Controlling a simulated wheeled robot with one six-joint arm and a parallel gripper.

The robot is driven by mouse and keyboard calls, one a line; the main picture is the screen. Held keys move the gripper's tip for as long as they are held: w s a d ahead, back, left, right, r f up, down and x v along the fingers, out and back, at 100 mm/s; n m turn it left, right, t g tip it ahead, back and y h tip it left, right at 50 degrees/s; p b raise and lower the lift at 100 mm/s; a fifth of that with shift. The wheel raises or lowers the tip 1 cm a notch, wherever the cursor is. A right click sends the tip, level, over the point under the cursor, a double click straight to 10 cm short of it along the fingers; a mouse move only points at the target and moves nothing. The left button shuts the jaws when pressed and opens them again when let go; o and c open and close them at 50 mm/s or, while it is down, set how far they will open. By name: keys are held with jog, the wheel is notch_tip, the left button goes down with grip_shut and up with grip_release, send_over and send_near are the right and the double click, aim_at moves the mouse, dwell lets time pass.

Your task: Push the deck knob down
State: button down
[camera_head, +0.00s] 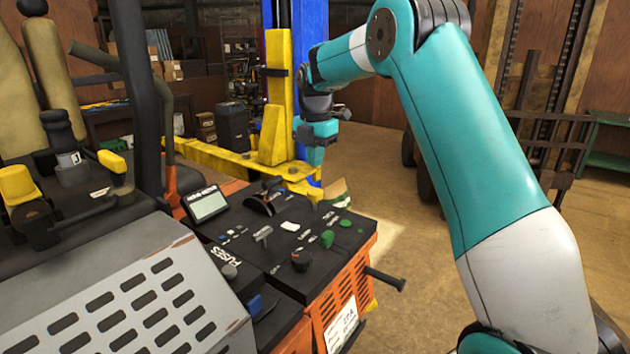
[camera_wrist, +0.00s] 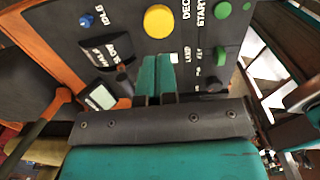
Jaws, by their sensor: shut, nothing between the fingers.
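A round yellow knob (camera_wrist: 158,20) stands on the dark control panel (camera_wrist: 125,30) in the wrist view, beside a partly cut-off label that starts "DEC". My gripper (camera_wrist: 156,57) is shut and empty. Its two teal fingers lie side by side, and their tips show just below the yellow knob in that view, without visibly touching it. In the head view my gripper (camera_head: 315,160) hangs above the far end of the panel, pointing down. I cannot clearly make out the yellow knob in the head view.
Green knobs (camera_wrist: 219,55) sit right of the fingers and a blue knob (camera_wrist: 86,18) far left. A small screen (camera_head: 207,205) and a black lever (camera_head: 262,199) stand on the panel. The yellow lift post (camera_head: 279,100) rises behind.

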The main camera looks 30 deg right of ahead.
aim_at(315, 192)
notch_tip(315, 192, down, 7)
jog(key=shift+w+p, duration=0.1)
jog(key=shift+p, duration=1)
jog(key=shift+f, duration=0.1)
notch_tip(315, 192, down, 3)
jog(key=shift+r+b, duration=0.1)
jog(key=shift+b, duration=0.8)
jog(key=shift+r+p, duration=0.4)
jog(key=shift+p, duration=0.15)
notch_tip(315, 192, up, 14)
jog(key=shift+s+f+b, duration=0.2)
jog(key=shift+b, duration=0.15)
jog(key=shift+a, duration=0.1)
